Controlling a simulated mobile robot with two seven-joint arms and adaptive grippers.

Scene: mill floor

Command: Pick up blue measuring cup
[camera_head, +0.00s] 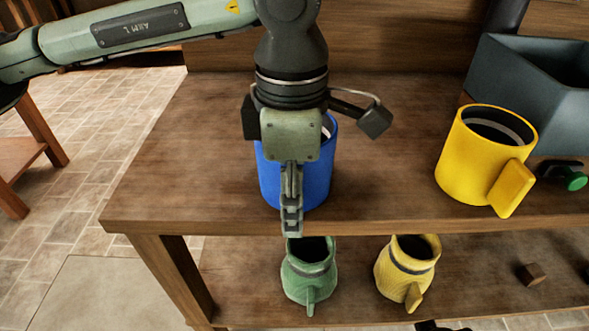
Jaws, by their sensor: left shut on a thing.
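The blue measuring cup (320,175) stands upright on the upper wooden shelf, near its front edge. My left gripper (291,205) comes down from above in front of the cup and is shut on it. The gripper hides the middle of the cup, most of its rim and its handle. Exactly where the fingers grip the cup is hidden. The cup appears to rest on the shelf.
A yellow cup (465,168) and a grey bin (553,95) stand to the right on the upper shelf (200,150). A green-ended object (576,180) lies beside them. Green (306,285) and yellow (388,280) jugs and a small block (531,274) are on the lower shelf.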

